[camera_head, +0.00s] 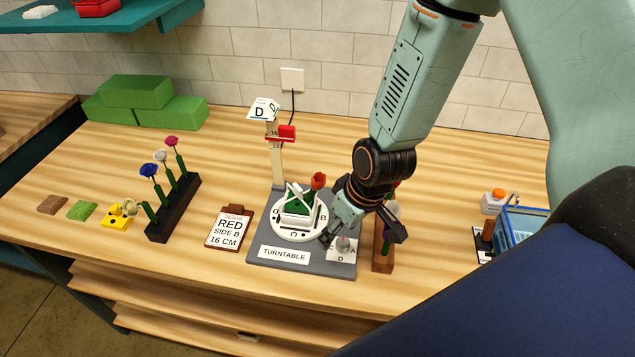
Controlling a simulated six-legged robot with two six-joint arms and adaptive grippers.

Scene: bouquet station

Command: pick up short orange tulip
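My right gripper (362,238) reaches in from the right and points down over the right edge of the turntable base. Its two dark fingers are spread apart, with nothing visible between them. The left gripper is not in view. No short orange tulip can be clearly made out. A brown flower rack (383,254) stands just under and beyond the right finger. A pale purple bloom (393,207) shows there, partly hidden by the gripper, with a small red patch behind it. A red-orange tulip (318,181) stands in the green block on the turntable (298,234).
A dark rack (174,212) with blue, white and pink flowers stands at left. A card (229,229) reads "RED SIDE B 16 CM". A height post (276,160) rises behind the turntable. A blue wire basket (518,228) is at right. Green blocks (140,95) lie at back left.

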